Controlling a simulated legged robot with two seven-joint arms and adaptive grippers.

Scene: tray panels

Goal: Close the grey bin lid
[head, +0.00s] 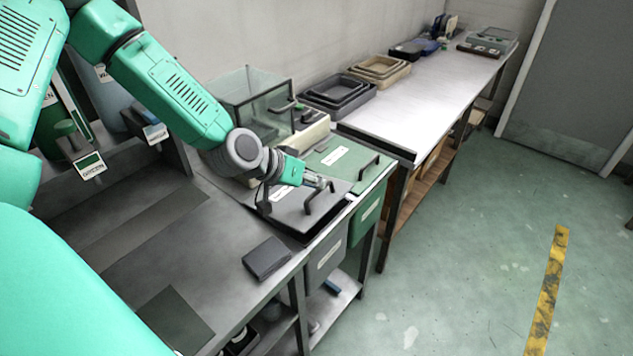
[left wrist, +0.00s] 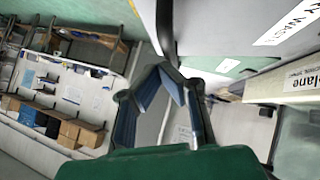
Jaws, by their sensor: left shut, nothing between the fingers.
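The grey bin (head: 326,250) is set in the bench front, with a white label on its face. Its grey lid (head: 292,216) is tilted a little open, with a dark gap along its front edge. The lid's underside or face with "RY WASTE" lettering shows in the left wrist view (left wrist: 225,22). My left gripper (head: 326,184) is shut and empty, at the lid's far right side by the handle; I cannot tell whether it touches. Its fingers also show in the left wrist view (left wrist: 160,68). My right gripper is out of view.
A green bin (head: 368,210) with a shut green lid (head: 345,162) stands just beyond. A dark flat block (head: 267,258) lies on the bench near the grey bin. A glass box (head: 252,95) and nested trays (head: 338,95) stand behind. The floor on the right is clear.

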